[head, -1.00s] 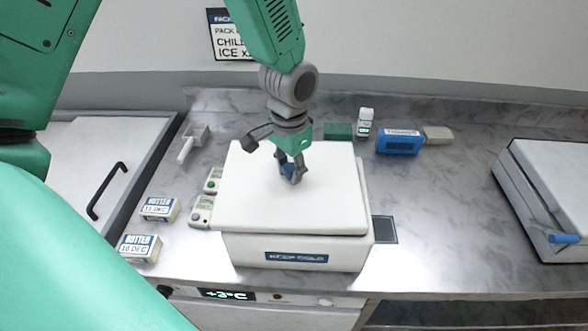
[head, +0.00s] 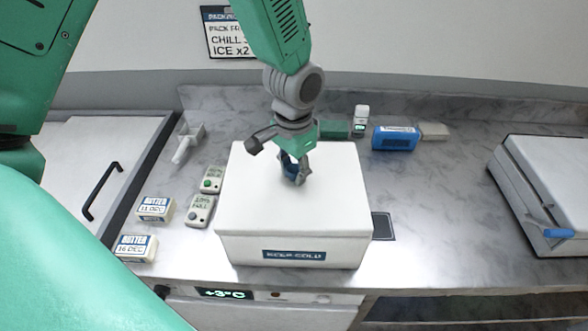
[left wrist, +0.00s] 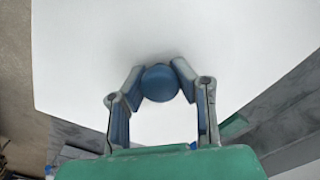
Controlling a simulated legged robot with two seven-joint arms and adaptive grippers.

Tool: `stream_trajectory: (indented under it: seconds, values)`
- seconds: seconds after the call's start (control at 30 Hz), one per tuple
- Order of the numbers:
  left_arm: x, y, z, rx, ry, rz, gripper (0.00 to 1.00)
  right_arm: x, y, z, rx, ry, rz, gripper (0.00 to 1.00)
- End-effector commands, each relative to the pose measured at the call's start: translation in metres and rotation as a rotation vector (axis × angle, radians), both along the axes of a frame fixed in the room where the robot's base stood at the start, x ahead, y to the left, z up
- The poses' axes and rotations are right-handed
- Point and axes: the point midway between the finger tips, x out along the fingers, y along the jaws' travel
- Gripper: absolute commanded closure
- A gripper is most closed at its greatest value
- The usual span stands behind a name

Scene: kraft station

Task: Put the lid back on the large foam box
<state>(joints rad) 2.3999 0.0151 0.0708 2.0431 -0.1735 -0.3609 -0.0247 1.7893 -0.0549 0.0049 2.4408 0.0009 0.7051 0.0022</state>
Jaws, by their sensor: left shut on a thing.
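The large white foam box (head: 240,250), with a KEEP COLD label, stands on the counter in the middle of the head view. Its white lid (head: 250,200) lies over the box opening, and its edges look lined up with the walls. My left gripper (head: 294,180) is above the lid, shut on its blue knob, which shows in the left wrist view (left wrist: 160,83) between the two fingers. The inside of the box is hidden by the lid. My right gripper is not in view.
Two butter packs (head: 155,209) and two small devices (head: 200,210) lie left of the box. A blue pack (head: 395,138) and a white bottle (head: 361,118) stand behind it. Another white box (head: 545,185) is at the right. Counter between the boxes is mostly clear.

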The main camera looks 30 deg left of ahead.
Motion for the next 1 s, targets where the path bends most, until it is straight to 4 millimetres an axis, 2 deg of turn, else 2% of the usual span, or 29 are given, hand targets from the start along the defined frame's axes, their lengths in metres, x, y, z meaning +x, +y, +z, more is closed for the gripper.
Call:
stream_trajectory:
  seconds: [0.27, 0.7, 1.0]
  values:
    - [0.0003, -0.003, 0.001, 0.003, -0.001, -0.001, 1.0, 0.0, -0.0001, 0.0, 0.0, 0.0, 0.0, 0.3]
    - [0.0002, 0.005, -0.0014, -0.002, -0.001, -0.002, 1.0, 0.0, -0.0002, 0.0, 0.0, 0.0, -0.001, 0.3]
    - [0.0002, 0.0036, -0.0011, 0.001, 0.0, -0.002, 1.0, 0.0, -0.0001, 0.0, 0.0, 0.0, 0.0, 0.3]
